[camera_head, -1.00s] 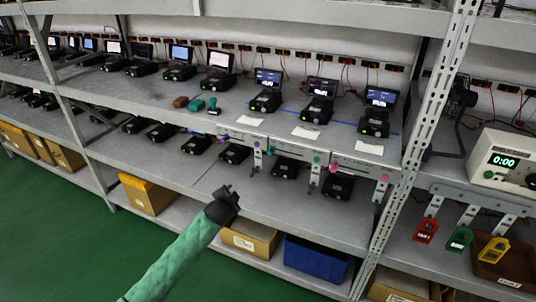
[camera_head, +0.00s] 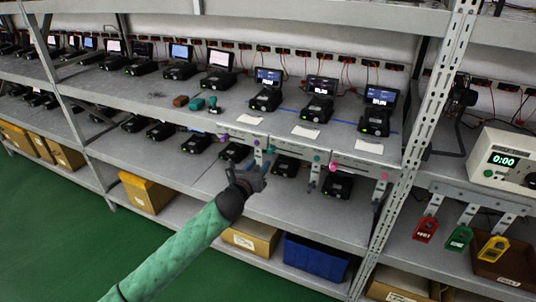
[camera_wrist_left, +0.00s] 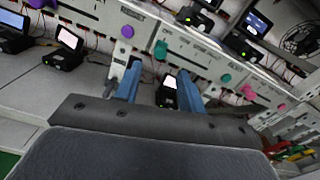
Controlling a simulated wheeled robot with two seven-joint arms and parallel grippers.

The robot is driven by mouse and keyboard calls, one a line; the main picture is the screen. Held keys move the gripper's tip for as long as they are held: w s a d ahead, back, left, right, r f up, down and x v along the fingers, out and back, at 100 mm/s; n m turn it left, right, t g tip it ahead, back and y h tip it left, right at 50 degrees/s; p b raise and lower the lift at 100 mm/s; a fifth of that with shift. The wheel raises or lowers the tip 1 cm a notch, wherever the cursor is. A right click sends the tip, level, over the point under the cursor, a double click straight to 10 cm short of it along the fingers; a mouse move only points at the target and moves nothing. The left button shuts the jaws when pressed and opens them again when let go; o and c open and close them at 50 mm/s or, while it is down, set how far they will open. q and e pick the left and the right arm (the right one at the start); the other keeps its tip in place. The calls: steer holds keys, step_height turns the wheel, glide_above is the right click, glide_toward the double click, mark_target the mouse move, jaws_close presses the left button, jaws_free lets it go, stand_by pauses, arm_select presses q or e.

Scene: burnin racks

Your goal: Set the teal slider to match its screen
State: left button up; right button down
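Two teal knobs show on the rail along the shelf's front edge, a left one (camera_head: 271,149) and a right one (camera_head: 317,159); I cannot tell which is the slider. In the left wrist view the left teal knob (camera_wrist_left: 160,49) lies just beyond the fingertips and the right one (camera_wrist_left: 226,78) farther right. My left gripper (camera_head: 250,168) is below and left of the left teal knob. Its blue fingers (camera_wrist_left: 159,72) are apart with nothing held between them. The middle screen (camera_head: 322,86) stands on the shelf above; its reading is too small to tell. My right gripper is not in view.
Purple knobs (camera_head: 257,142) are left of the teal ones and pink knobs (camera_head: 333,167) right. Black devices (camera_head: 338,186) stand on the shelf below. A rack post (camera_head: 420,130) rises at right. The floor (camera_head: 60,230) at left is clear.

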mark_target(269, 152)
arm_select(q)
steer(key=w+p, duration=0.1)
steer(key=w, duration=0.1)
steer(key=w+d+m+p, duration=0.1)
steer(key=w, duration=0.1)
steer(key=w+d+m+p, duration=0.1)
steer(key=w, duration=0.1)
steer(key=shift+d+r, duration=0.1)
steer(key=shift+r, duration=0.1)
steer(key=shift+w+d+f, duration=0.2)
steer(key=shift+w+d, duration=0.05)
steer(key=shift+w, duration=0.45)
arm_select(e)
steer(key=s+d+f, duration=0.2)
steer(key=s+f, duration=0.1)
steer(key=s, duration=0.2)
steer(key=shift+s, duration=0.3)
arm_select(q)
jaws_close()
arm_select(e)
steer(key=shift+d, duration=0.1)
